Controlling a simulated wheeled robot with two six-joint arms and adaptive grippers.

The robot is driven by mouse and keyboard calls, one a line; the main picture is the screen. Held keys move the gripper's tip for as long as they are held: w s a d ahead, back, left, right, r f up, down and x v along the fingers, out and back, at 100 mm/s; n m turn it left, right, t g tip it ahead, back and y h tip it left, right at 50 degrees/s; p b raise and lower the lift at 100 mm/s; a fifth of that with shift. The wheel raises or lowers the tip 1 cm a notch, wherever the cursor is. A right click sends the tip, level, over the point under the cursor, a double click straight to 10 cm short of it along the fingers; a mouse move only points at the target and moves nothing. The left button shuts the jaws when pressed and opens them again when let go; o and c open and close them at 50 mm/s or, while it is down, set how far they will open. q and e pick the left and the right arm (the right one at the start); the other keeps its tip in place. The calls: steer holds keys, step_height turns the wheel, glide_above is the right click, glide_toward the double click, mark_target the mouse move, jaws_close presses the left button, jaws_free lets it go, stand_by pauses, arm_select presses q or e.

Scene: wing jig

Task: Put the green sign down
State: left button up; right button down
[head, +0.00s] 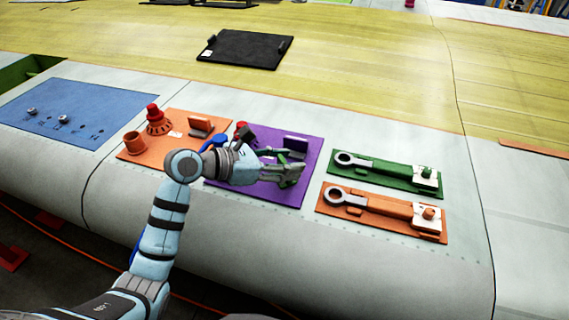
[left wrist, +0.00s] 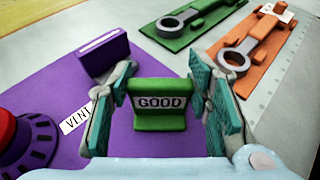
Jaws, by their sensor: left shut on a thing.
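The green sign (left wrist: 160,118) reads GOOD and stands upright between the two fingers of my left gripper (left wrist: 163,88) in the left wrist view. My left gripper is shut on it. The sign is over the purple board (left wrist: 60,90); I cannot tell whether its foot touches the board. In the head view my left gripper (head: 292,170) reaches over the purple board (head: 258,193) from the left, and the sign is mostly hidden there. My right gripper is not in view.
On the purple board are a purple slotted block (left wrist: 103,50) and a red knob (left wrist: 6,130). An orange board (head: 135,155) lies to the left. Green (head: 385,173) and orange (head: 380,208) wrench boards lie to the right. A black plate (head: 245,48) lies farther back.

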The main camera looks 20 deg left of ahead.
arm_select(q)
steer(key=shift+s+r, duration=0.15)
steer(key=shift+s, duration=0.2)
steer(key=o, duration=1.1)
steer(key=shift+w+f, duration=0.2)
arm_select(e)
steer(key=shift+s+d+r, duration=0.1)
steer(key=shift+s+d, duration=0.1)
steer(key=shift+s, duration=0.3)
arm_select(q)
steer(key=shift+s+r, duration=0.1)
steer(key=shift+s+a+r, duration=0.15)
steer(key=shift+a, duration=0.1)
steer(key=shift+v, duration=5.7)
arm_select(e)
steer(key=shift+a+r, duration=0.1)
